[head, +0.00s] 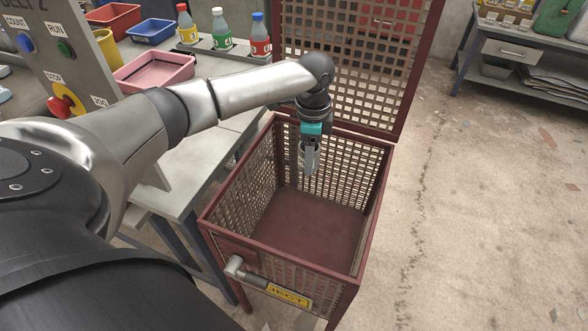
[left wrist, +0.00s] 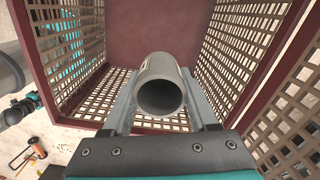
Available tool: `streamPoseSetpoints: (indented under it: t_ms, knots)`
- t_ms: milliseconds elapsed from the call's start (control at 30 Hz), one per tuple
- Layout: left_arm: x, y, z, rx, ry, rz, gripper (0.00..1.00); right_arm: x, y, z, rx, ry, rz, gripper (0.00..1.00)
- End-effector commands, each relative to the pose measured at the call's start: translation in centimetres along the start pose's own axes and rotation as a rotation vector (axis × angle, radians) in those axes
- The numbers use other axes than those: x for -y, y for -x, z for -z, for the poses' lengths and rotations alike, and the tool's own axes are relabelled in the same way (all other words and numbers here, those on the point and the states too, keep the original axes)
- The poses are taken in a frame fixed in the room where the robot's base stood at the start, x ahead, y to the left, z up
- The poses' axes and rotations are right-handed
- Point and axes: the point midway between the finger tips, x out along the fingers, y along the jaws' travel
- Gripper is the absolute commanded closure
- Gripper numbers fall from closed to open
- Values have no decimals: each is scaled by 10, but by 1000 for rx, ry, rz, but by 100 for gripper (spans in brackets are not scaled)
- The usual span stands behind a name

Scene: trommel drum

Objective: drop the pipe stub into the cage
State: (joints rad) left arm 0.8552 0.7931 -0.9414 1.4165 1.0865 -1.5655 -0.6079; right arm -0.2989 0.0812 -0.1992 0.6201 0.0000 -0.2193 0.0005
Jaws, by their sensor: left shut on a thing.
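The pipe stub (left wrist: 162,84) is a short grey tube with an open end toward the camera in the left wrist view. My left gripper (head: 309,158) is shut on it, with one finger on each side of the tube. In the head view the gripper points down inside the upper part of the cage opening, near its back. The cage (head: 291,268) is a dark red frame with perforated walls, its lid raised at the back. Its dark red floor (head: 312,228) is bare where it shows. My right gripper is not seen in the head view.
A grey bench left of the cage holds a pink tray (head: 153,72), a blue tray (head: 152,31) and several capped bottles (head: 221,30). A control panel (head: 62,60) stands at the left. Open floor (head: 480,210) lies right of the cage.

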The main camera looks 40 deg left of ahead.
Motion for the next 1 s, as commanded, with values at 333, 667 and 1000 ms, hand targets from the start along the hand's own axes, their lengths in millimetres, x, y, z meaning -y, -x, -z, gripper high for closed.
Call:
streamPoseSetpoints:
  t_ms: [333,667,1000]
  knots:
    - [0,1,0,0,0,1,17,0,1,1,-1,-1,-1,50]
    - [0,1,0,0,0,0,6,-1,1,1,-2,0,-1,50]
    - [1,48,0,-2,0,4,6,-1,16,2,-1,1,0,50]
